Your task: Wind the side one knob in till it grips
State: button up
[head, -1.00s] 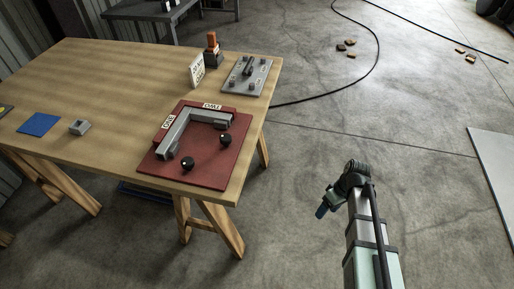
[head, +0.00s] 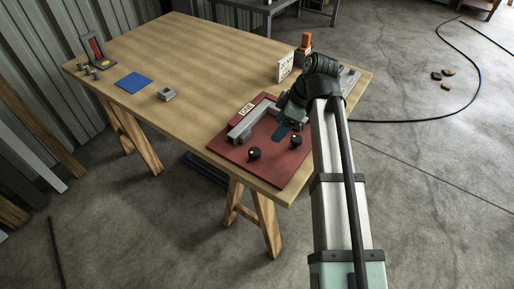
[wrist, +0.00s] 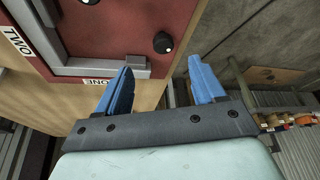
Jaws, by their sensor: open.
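A red board (head: 226,147) lies at the table's near right corner, carrying a grey L-shaped bar (head: 243,130). The label ONE (head: 247,109) stands by its left arm. Two black knobs show on the board, one at the front left (head: 253,154) and one farther right (head: 296,140). My gripper (head: 280,133) is above the board and hides its back right part in the head view. In the wrist view my blue fingers (wrist: 160,65) are apart and empty. A black knob (wrist: 162,42) shows beyond them, near the end of the bar by label ONE.
A white sign (head: 285,68) and an orange-topped object (head: 305,42) stand behind the board. A small grey block (head: 166,94), a blue mat (head: 133,82) and a red-faced stand (head: 96,50) lie farther left. The middle of the table is clear.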

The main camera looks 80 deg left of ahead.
aim_at(255, 151)
jog(key=shift+n, duration=0.3)
jog(key=x, duration=0.4)
jog(key=s+x, duration=0.1)
jog(key=x, duration=0.3)
jog(key=s+x, duration=0.1)
jog(key=x, duration=0.4)
jog(key=shift+a+r, duration=0.2)
jog(key=shift+r, duration=0.15)
jog(key=shift+c, duration=0.3)
jog(key=c, duration=1)
